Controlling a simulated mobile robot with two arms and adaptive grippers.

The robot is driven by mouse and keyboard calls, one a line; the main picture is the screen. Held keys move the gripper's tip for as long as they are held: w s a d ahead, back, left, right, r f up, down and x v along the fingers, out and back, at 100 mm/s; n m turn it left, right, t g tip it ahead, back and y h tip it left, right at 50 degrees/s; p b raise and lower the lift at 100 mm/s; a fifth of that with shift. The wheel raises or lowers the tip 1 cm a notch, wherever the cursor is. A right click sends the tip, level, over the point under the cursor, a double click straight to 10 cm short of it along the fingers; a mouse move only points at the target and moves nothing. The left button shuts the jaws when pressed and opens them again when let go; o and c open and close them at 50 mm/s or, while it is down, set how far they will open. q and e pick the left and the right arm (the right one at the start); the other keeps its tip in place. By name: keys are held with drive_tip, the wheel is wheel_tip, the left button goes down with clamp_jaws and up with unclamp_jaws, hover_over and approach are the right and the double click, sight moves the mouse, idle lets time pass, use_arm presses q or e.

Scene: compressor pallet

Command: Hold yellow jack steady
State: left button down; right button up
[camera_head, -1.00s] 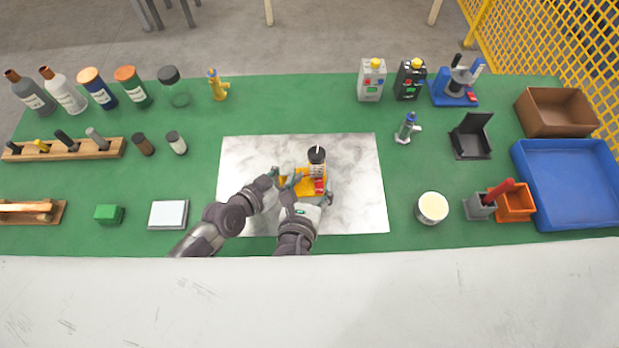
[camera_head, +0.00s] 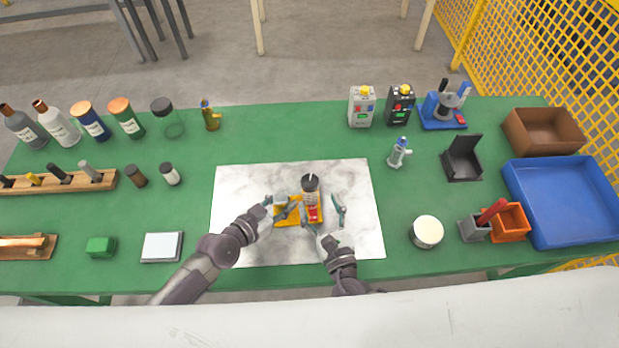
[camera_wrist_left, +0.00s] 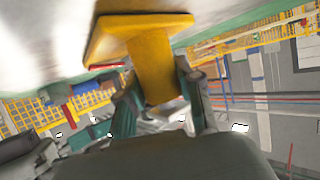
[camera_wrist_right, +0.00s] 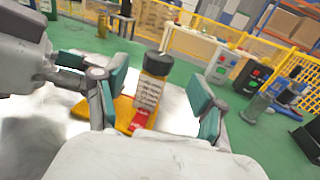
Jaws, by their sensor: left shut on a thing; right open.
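The yellow jack (camera_head: 291,217) stands on the marbled white plate (camera_head: 240,185), near its middle. It has a yellow base with a dark-topped, labelled cylinder (camera_head: 311,188) and a red part at the front. My left gripper (camera_head: 283,211) is shut on the jack's left side; the left wrist view shows a yellow post (camera_wrist_left: 155,65) between the fingers. My right gripper (camera_head: 322,218) is open around the cylinder side of the jack, fingers apart; in the right wrist view the labelled cylinder (camera_wrist_right: 149,92) stands between the open fingers, with a gap to the right finger.
A white round tin (camera_head: 427,232) and a small blue-topped bottle (camera_head: 399,152) stand right of the plate. A blue tray (camera_head: 565,195) lies at far right. A green block (camera_head: 100,247) and a white square pad (camera_head: 162,247) are at left. Green table is clear behind the plate.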

sight(313, 189)
drive_tip(key=x, duration=0.7)
drive_tip(key=shift+w+a, duration=0.1)
drive_tip(key=shift+w, duration=0.25)
drive_tip(key=c, duration=1.2)
